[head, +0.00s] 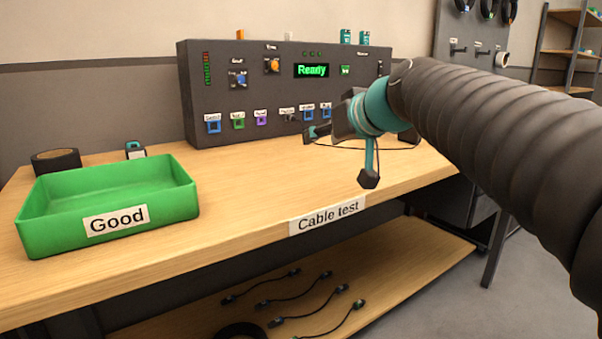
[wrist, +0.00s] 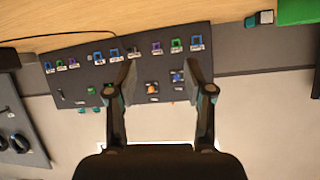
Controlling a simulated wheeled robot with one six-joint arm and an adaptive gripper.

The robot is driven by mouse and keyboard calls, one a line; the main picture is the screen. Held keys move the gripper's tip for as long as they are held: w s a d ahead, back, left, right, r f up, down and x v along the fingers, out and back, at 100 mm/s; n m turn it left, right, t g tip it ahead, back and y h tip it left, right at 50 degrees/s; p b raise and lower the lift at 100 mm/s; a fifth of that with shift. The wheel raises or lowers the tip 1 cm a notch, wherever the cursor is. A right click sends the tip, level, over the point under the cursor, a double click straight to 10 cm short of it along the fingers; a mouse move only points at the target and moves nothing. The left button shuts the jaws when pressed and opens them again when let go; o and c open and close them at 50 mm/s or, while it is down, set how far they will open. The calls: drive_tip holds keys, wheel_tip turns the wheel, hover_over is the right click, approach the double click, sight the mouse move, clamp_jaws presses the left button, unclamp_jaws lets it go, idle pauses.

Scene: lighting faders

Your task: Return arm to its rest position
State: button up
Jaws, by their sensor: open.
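My arm (head: 490,125) reaches in from the right in the head view, in a ribbed dark sleeve. My gripper (head: 345,158) hangs in front of the dark test panel (head: 215,75), above the bench's front part. In the wrist view my gripper (wrist: 165,90) has its two fingers spread apart with nothing between them. The panel shows upside down beyond the fingers there (wrist: 215,60). Its green display reads "Ready" in the head view. Part of the panel's lower right is hidden behind my gripper.
A green tray (head: 105,235) labelled "Good" stands on the wooden bench (head: 250,190) at left. A black tape roll (head: 57,160) sits behind it. A dark cable (head: 350,148) lies near the panel. Several cables lie on the lower shelf (head: 400,275). The bench middle is clear.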

drive_tip(key=s+d+f+m+g+h+p, duration=0.2)
drive_tip(key=s+d+f, duration=0.3)
drive_tip(key=s+f, duration=0.6)
drive_tip(key=s+d+f+m+g+h+p, duration=0.2)
drive_tip(key=s+d+f, duration=0.4)
drive_tip(key=s+f, duration=0.6)
drive_tip(key=s+g+h+p, duration=0.1)
drive_tip(key=s+h, duration=0.1)
drive_tip(key=s, duration=0.1)
drive_tip(key=shift+s+g, duration=0.3)
